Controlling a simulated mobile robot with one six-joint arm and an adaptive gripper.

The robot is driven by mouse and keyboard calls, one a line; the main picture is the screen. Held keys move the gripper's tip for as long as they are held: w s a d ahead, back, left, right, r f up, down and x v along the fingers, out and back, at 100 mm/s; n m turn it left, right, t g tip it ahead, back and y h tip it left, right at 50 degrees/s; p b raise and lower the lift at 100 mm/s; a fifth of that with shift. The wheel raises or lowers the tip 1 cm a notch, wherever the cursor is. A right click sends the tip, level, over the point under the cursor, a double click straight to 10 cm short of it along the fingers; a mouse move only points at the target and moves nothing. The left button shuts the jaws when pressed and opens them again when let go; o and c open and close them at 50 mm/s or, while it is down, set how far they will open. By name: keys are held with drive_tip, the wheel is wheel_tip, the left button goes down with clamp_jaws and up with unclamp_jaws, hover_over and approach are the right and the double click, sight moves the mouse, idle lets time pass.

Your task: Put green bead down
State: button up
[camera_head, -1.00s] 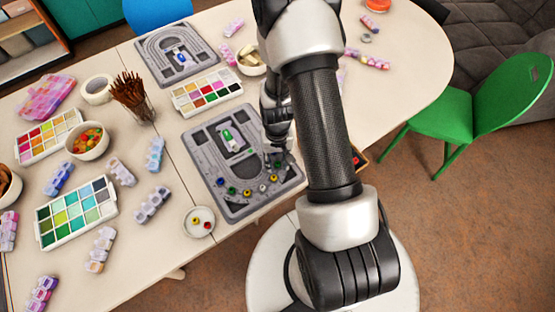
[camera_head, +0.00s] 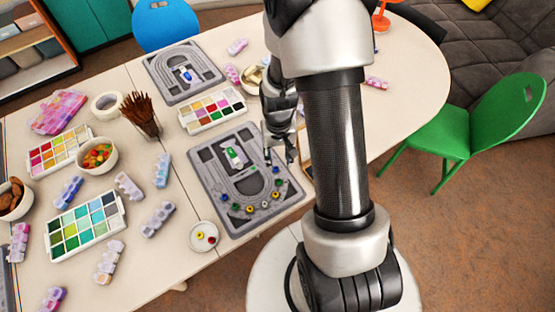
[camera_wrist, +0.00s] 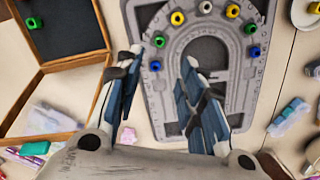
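The grey bead board (camera_head: 213,181) lies on the table, and fills the upper middle of the wrist view (camera_wrist: 144,10). Several coloured beads sit along its curved groove. One green bead (camera_wrist: 160,40) sits in the groove between a blue bead (camera_wrist: 155,66) and a yellow bead (camera_wrist: 177,18). In the head view my gripper (camera_head: 280,155) is above the board's right edge, partly hidden by my arm.
A wooden tray (camera_wrist: 75,62) with a dark compartment holds another green bead (camera_wrist: 33,23). A white dish (camera_head: 193,238) with a few beads stands at the board's lower left. A second board (camera_head: 152,72), paint palettes, and a brush jar (camera_head: 146,126) stand around; the table's front edge is close.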

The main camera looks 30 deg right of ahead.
wheel_tip(320, 180, up, 10)
drive_tip(key=a+n+t, duration=0.1)
drive_tip(key=a, duration=0.2)
drive_tip(key=s+a+r+n+t, duration=0.1)
drive_tip(key=s+a+r+t, duration=0.1)
drive_tip(key=s+a+r, duration=0.2)
drive_tip(key=s+a+r+n+t, duration=0.2)
drive_tip(key=s+r, duration=0.8)
drive_tip(key=r, duration=0.5)
drive_tip(key=shift+a, duration=0.9)
drive_tip(key=shift+r, duration=0.15)
